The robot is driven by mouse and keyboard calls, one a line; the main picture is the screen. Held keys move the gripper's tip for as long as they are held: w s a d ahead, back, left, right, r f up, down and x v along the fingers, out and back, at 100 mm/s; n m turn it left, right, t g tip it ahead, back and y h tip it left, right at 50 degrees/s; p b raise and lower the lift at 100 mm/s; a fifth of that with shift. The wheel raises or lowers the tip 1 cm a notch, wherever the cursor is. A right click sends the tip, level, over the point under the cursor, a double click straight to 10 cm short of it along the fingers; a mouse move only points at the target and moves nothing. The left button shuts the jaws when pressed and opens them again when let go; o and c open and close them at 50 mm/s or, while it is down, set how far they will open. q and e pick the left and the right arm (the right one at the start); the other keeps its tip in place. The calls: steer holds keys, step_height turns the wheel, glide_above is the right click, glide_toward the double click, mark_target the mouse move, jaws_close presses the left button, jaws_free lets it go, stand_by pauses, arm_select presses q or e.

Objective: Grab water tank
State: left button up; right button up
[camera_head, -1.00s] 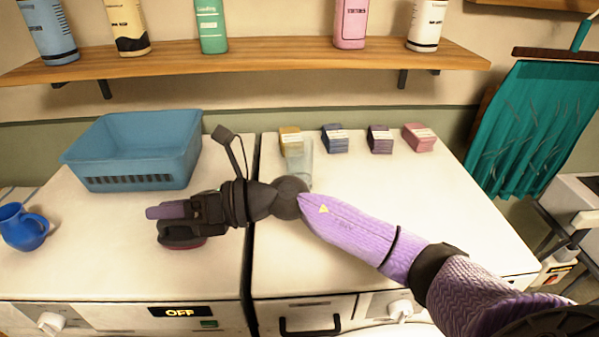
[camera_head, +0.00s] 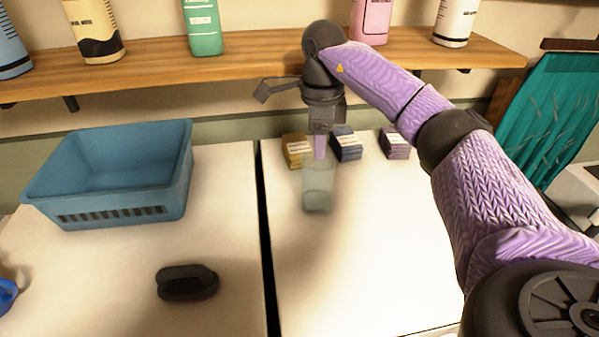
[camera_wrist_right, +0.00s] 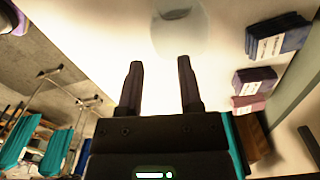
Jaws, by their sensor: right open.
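The water tank, a clear translucent container (camera_head: 318,190), stands on the right white machine top just in front of the small boxes. It also shows in the right wrist view (camera_wrist_right: 180,32), ahead of the fingertips at the top. My right gripper (camera_head: 320,152) points down over the back of the machine top, and its fingers overlap the tank's upper part in the head view. In the right wrist view the two fingers (camera_wrist_right: 159,82) are apart with nothing between them. The tank lies beyond the tips, apart from them. My left gripper is not in view.
A dark iron-like object (camera_head: 187,283) and a blue basket (camera_head: 115,172) sit on the left machine top. Small boxes (camera_head: 347,145) stand behind the tank. A wooden shelf (camera_head: 240,56) with bottles runs above, close to my right wrist. The front of the right top is clear.

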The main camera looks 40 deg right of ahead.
glide_above(317, 184)
steer(key=f, duration=0.4)
steer(key=shift+s+d+f, duration=0.15)
steer(key=shift+d+f, duration=0.05)
steer(key=shift+d, duration=0.05)
steer(key=f, duration=0.5)
steer(key=shift+a+f, duration=0.1)
steer(key=shift+a, duration=0.1)
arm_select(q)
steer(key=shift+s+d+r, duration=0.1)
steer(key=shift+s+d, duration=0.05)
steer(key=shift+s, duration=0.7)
arm_select(e)
steer(key=shift+w, duration=0.2)
jaws_close()
